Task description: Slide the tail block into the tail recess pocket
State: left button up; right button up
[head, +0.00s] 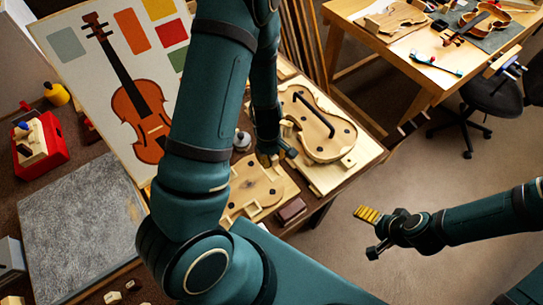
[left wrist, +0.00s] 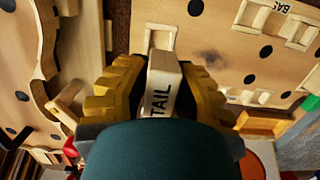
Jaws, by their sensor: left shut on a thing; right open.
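The tail block (left wrist: 162,82) is a pale wooden piece with TAIL printed on its side. In the left wrist view it stands between the yellow-padded fingers of my left gripper (left wrist: 158,95), which is shut on it. A pale framed pocket (left wrist: 161,30) on a wooden board lies just beyond the block; I cannot tell whether they touch. No label on this pocket is visible. In the head view my left gripper (head: 274,156) is over the bench, and the block is hard to make out there. My right gripper (head: 371,232) is open and empty, over the floor right of the bench.
A violin-shaped wooden form (head: 318,128) lies at the back right of the bench. A flat pale board (head: 262,188) with dark holes lies before it. A dark reddish block (head: 291,210) sits near the bench edge. A red box (head: 40,143) stands at far left.

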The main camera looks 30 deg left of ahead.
aim_at(272, 175)
pick_arm(q)
notch_tip(272, 175, down, 4)
jog(key=b, duration=0.2)
jog(key=shift+r+b, duration=0.25)
jog(key=shift+b, duration=0.15)
jog(key=shift+f+b, duration=1)
jog(key=shift+f, duration=0.15)
dwell(0.8)
jog(key=shift+f+b, duration=0.5)
jog(key=shift+f, duration=0.35)
jog(key=o, duration=0.9)
